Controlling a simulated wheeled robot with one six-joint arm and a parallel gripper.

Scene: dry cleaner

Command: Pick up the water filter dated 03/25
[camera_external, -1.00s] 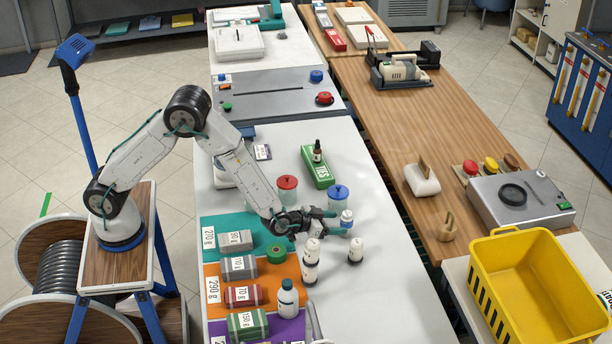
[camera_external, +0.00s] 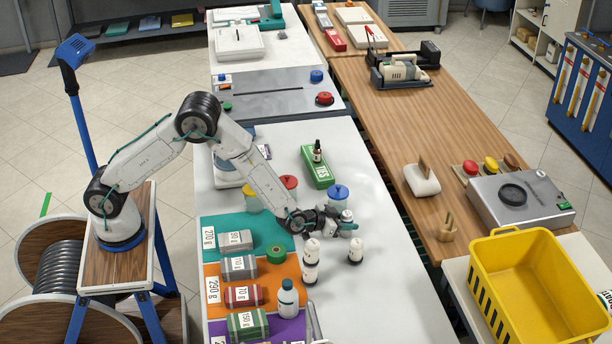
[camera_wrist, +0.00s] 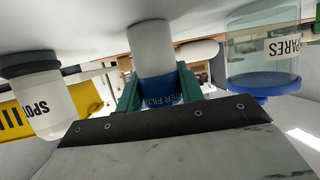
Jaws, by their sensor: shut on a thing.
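The water filter is a white cylinder with a blue label band reading part of "WATER FILTER"; it shows in the wrist view (camera_wrist: 152,48) and in the external view (camera_external: 347,215). Its date cannot be read. My gripper (camera_external: 346,224) is shut on it, with the green fingers on either side of the blue band in the wrist view (camera_wrist: 158,88). The filter is upright at the white table, at or very near its surface. The fingers hide part of the band.
A blue-lidded jar marked "SPARES" (camera_wrist: 262,55) stands close by. A red-lidded jar (camera_external: 289,183) is behind the arm. The white table's front right (camera_external: 380,300) is clear.

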